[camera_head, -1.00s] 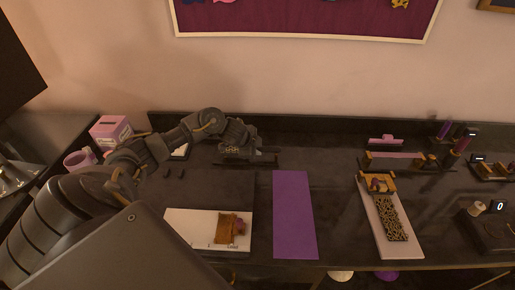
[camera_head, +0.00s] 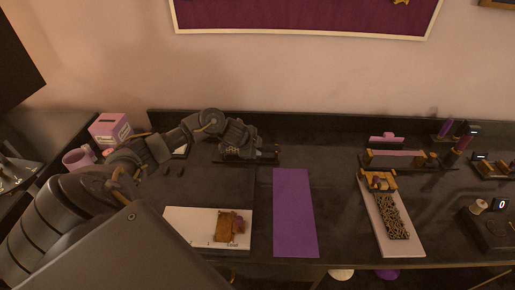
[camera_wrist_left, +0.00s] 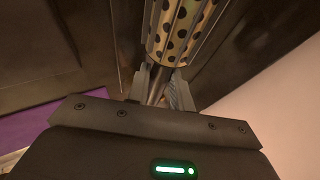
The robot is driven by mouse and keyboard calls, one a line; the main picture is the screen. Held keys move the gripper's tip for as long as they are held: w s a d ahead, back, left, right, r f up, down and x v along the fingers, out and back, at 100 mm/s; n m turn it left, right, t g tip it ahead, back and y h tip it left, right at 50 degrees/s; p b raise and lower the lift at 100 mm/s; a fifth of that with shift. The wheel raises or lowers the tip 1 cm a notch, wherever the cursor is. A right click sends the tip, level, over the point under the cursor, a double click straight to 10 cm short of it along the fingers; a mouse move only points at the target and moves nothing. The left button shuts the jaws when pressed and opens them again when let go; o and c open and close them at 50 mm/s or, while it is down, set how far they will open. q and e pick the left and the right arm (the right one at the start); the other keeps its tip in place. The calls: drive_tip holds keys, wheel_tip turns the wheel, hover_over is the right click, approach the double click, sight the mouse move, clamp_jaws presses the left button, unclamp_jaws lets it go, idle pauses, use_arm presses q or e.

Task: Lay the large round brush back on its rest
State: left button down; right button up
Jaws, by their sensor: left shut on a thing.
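My left gripper (camera_head: 238,153) is low over the dark counter, toward the back wall, at a dark low stand (camera_head: 268,158) that looks like the brush rest. In the left wrist view my gripper (camera_wrist_left: 163,88) is shut on the handle of the large round brush (camera_wrist_left: 180,30), which has a gold barrel with black dots. The barrel extends beyond the fingertips. In the head view the gripper and arm mostly hide the brush. I cannot tell whether the brush touches the rest. My right gripper is not in view.
A purple mat (camera_head: 294,215) lies right of a white board (camera_head: 185,222) with a brown item on it. A pale board (camera_head: 410,240) with a patterned strip is further right. Small racks (camera_head: 400,160) stand behind it. A pink box (camera_head: 110,130) and mug (camera_head: 76,160) are at the left.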

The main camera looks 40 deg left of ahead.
use_arm(q)
drive_tip(key=shift+f, duration=0.15)
drive_tip(key=c, duration=1.1)
unclamp_jaws()
drive_tip(key=shift+c, duration=0.2)
drive_tip(key=v, duration=1.1)
drive_tip(key=shift+p, duration=0.45)
drive_tip(key=shift+a, duration=0.1)
